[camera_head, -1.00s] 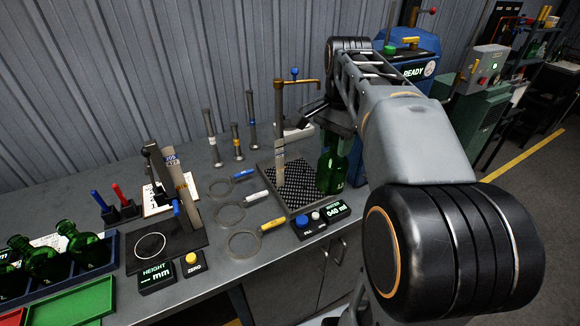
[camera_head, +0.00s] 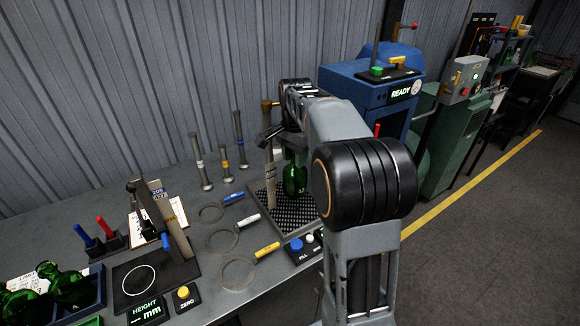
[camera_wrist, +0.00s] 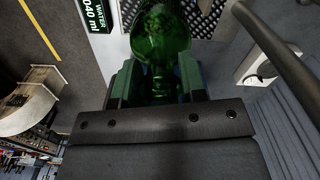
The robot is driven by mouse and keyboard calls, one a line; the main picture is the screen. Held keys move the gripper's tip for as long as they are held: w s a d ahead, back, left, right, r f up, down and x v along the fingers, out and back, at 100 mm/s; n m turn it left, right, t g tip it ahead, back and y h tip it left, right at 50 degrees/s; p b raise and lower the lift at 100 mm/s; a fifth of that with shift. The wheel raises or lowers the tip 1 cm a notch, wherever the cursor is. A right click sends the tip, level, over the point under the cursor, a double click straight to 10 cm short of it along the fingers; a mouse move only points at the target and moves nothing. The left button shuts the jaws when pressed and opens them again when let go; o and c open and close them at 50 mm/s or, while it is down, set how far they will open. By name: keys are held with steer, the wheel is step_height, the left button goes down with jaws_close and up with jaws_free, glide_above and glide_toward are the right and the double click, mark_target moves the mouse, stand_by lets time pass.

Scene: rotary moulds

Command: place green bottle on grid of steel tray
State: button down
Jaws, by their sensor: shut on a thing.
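The green bottle (camera_head: 294,176) hangs upright below my gripper (camera_head: 284,138) in the head view, over or at the steel tray (camera_head: 258,222) with its dark perforated grid (camera_head: 266,205). In the wrist view my gripper (camera_wrist: 160,80) is shut on the green bottle (camera_wrist: 160,30), one green-grey finger on each side. The grid (camera_wrist: 205,15) shows beyond the bottle in the wrist view. I cannot tell whether the bottle's base touches the grid. My arm hides the right part of the tray.
A vertical post (camera_head: 270,165) stands at the tray's left side, close to the bottle. A button box (camera_head: 297,247) sits in front of the tray. Several ring gauges, including a yellow-handled one (camera_head: 265,250), lie to the left. A blue READY machine (camera_head: 350,85) stands behind right.

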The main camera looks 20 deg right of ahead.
mark_target(290, 169)
steer(key=shift+w+a+f, duration=0.15)
steer(key=shift+w+f, duration=1.05)
steer(key=shift+f, duration=0.25)
steer(key=shift+w+f+p, duration=0.15)
steer(key=shift+f, duration=0.4)
steer(key=shift+w+f+p, duration=0.15)
steer(key=shift+f, duration=1.1)
steer(key=shift+f, duration=0.15)
steer(key=c, duration=0.7)
jaws_free()
